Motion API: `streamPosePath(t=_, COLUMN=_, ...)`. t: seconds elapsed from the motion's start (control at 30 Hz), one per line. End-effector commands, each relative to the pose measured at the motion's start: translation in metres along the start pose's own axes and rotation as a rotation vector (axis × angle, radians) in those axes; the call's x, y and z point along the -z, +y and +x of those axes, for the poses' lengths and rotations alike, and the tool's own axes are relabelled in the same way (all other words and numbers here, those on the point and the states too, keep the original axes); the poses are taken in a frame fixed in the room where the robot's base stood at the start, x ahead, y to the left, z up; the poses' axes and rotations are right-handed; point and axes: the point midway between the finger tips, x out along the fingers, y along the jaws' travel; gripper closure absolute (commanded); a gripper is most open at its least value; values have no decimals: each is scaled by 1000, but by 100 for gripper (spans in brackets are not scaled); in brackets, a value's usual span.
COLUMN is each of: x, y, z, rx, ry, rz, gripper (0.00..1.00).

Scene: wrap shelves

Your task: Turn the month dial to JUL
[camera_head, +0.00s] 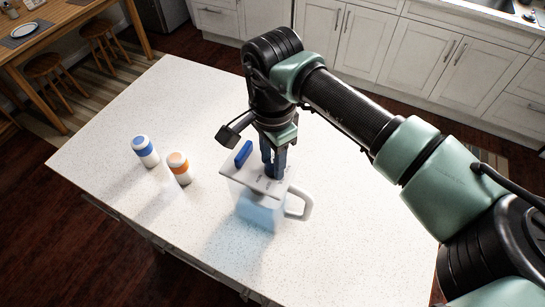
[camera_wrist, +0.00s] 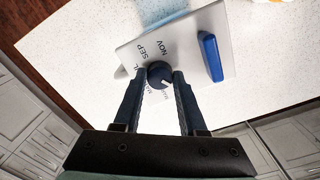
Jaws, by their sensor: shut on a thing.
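SEP and NOV read clearly on the lid. A label ending in L is partly hidden by the left finger, and labels between the fingers are hard to read. A white mark on the dial's lower right faces back between the fingers.
A blue spout flap (camera_head: 243,154) stands up on the lid beside the dial. The rest of the speckled white counter (camera_head: 350,250) is clear.

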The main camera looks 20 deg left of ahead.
Motion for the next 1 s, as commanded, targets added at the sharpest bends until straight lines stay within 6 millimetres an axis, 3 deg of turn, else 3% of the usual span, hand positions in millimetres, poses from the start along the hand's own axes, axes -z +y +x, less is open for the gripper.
streamPosePath(t=0.67, x=0, y=0, z=1, rx=1, ry=1, rz=59, gripper=100)
streamPosePath(t=1.0, x=1, y=0, z=4, rx=2, ry=4, rz=236, gripper=100)
